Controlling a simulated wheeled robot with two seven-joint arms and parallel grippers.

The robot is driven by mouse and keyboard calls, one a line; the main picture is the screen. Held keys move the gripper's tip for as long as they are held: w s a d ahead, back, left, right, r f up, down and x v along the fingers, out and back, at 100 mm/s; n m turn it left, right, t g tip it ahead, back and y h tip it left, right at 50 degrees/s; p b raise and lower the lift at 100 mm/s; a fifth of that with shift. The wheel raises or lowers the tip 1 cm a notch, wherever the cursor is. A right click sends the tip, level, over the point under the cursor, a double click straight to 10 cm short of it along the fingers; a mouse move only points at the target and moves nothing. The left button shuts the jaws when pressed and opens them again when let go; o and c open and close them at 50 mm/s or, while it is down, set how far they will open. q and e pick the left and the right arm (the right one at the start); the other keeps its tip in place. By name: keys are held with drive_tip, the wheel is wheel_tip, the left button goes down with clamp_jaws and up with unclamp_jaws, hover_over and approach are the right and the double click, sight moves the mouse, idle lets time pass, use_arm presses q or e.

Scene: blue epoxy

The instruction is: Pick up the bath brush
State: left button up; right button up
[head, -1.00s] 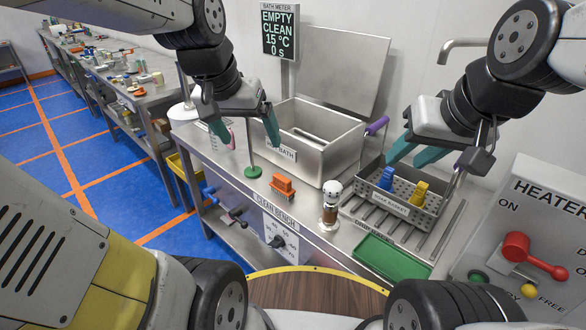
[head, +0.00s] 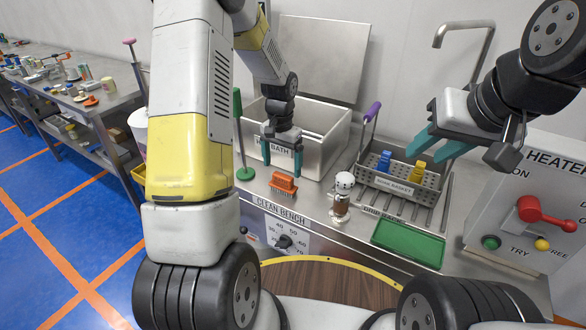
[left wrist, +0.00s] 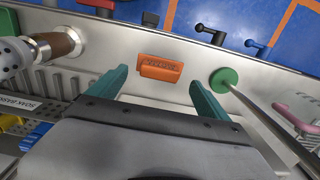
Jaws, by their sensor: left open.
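The bath brush appears to be the orange brush (head: 284,183) with bristles below, lying on the metal bench in front of the bath. It also shows in the left wrist view (left wrist: 160,68), centred ahead between the finger lines, with lettering on it too small to read. My left gripper (head: 282,172) is open, fingers pointing down, just behind and above the brush; in the left wrist view its teal fingers (left wrist: 160,85) stand apart with nothing between them. My right gripper (head: 418,156) is open and empty above the soak basket.
The steel bath (head: 325,128) stands behind the brush. A green-based stand (head: 245,173) is left of it and a white-topped, wooden-bodied shaker (head: 342,195) right. The soak basket (head: 435,202) holds blue and yellow items. A green tray (head: 408,243) lies at front right.

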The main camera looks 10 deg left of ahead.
sight(283, 175)
use_arm(q)
wheel_tip(283, 175, down, 6)
drive_tip(key=shift+w+f, duration=0.15)
drive_tip(key=c, duration=1)
drive_tip(key=shift+r, duration=0.75)
wheel_tip(283, 175, up, 2)
drive_tip(key=shift+r, duration=0.15)
drive_tip(key=s+d+r, duration=0.1)
drive_tip(key=s+d, duration=0.7)
drive_tip(key=s, duration=0.5)
drive_tip(key=shift+s+d+r, duration=0.15)
drive_tip(key=shift+s+d, duration=0.05)
drive_tip(key=shift+s, duration=0.15)
